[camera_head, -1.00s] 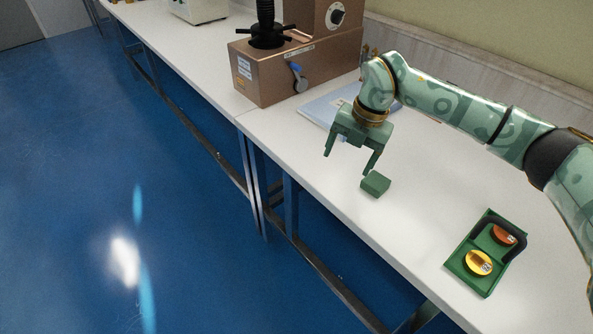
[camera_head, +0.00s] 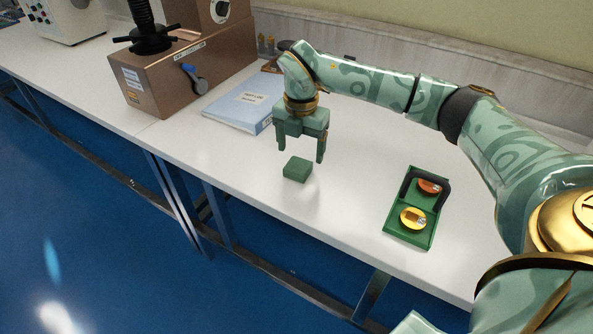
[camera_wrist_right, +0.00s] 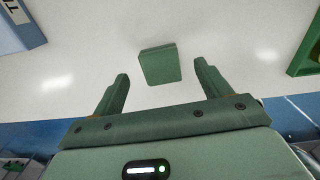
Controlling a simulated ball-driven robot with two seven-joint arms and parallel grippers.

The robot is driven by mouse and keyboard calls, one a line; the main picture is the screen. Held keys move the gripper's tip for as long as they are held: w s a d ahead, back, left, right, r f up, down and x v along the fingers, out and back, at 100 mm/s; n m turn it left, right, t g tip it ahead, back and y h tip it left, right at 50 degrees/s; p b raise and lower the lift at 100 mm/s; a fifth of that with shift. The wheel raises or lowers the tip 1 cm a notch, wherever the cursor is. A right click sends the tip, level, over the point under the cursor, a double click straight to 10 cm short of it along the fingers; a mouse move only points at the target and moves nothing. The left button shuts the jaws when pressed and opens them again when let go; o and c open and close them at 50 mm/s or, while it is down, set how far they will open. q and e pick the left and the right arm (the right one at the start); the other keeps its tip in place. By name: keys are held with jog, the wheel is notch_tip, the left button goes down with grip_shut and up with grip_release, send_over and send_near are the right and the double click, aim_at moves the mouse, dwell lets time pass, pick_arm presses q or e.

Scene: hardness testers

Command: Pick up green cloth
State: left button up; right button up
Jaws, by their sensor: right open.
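The green cloth (camera_head: 297,169) is a small dark green folded block lying on the white table, near its front edge. It also shows in the right wrist view (camera_wrist_right: 160,65), beyond and between the two fingertips. My right gripper (camera_head: 301,149) is open and empty, pointing down just above and behind the cloth in the head view. Its fingers also show in the right wrist view (camera_wrist_right: 161,82), spread on either side and apart from the cloth. My left gripper is not in view.
A green tray (camera_head: 408,237) with a yellow and an orange round piece lies right of the cloth. A blue-and-white booklet (camera_head: 240,108) and a brown hardness tester (camera_head: 165,85) stand left. The white table (camera_head: 340,215) is clear around the cloth.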

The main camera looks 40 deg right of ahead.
aim_at(299, 164)
jog(key=f, duration=0.1)
jog(key=f+b, duration=0.1)
jog(key=f, duration=0.1)
jog(key=f+b, duration=0.1)
jog(key=f, duration=0.1)
jog(key=shift+s+a, duration=0.1)
jog(key=shift+a, duration=0.2)
jog(key=shift+r, duration=0.2)
jog(key=shift+c, duration=0.3)
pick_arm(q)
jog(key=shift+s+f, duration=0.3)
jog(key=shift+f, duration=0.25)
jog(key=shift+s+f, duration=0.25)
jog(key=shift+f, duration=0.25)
pick_arm(e)
jog(key=c, duration=1)
pick_arm(q)
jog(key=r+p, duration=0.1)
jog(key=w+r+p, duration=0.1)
jog(key=p, duration=0.1)
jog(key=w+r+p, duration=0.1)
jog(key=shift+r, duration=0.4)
pick_arm(e)
notch_tip(299, 164, up, 10)
